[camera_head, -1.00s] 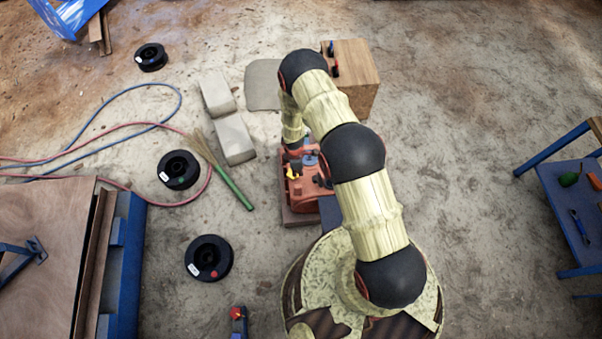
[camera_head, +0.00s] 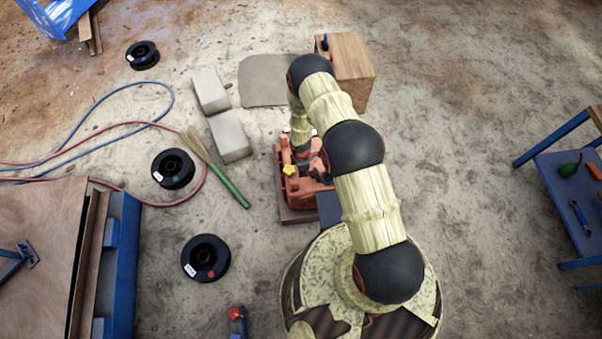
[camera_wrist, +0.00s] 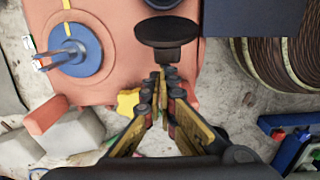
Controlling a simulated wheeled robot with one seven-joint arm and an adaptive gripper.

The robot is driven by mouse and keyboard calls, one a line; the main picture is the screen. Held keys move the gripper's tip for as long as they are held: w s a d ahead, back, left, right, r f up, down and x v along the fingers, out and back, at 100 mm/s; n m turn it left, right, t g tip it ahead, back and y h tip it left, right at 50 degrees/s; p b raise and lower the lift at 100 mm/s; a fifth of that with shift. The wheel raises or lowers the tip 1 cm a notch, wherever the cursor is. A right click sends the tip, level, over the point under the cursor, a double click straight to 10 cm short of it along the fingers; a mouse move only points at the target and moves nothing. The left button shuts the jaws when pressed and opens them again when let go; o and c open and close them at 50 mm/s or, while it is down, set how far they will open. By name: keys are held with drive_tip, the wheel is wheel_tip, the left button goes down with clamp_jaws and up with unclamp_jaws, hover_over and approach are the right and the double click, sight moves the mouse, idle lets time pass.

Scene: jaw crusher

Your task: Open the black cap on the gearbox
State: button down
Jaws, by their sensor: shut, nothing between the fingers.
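The red-orange gearbox (camera_head: 303,202) sits on the floor under my arm in the head view. In the wrist view its orange casing (camera_wrist: 115,30) fills the upper left. The black cap (camera_wrist: 166,31) is a round, wide-topped knob at the top centre of the wrist view, seated over the casing. My gripper (camera_wrist: 162,74) is shut and empty, its fingertips just below the cap in the picture; I cannot tell whether they touch it. In the head view my arm largely hides the gripper.
A yellow star-shaped knob (camera_wrist: 128,101) lies left of the fingers. A blue disc (camera_wrist: 77,50) with a metal fitting is on the casing at upper left. A dark box edge (camera_wrist: 252,17) and a coil (camera_wrist: 275,60) are at right. Grey blocks (camera_head: 230,136) stand left of the gearbox.

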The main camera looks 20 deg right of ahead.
drive_tip(key=shift+s+d+r+p, duration=0.2)
drive_tip(key=shift+d+r+p, duration=0.3)
drive_tip(key=shift+d+r, duration=0.3)
drive_tip(key=shift+r, duration=0.1)
wheel_tip(320, 180, up, 11)
drive_tip(key=a+p, duration=0.2)
drive_tip(key=p, duration=0.1)
drive_tip(key=shift+w+f, duration=0.2)
drive_tip(key=shift+w, duration=0.05)
idle(0.4)
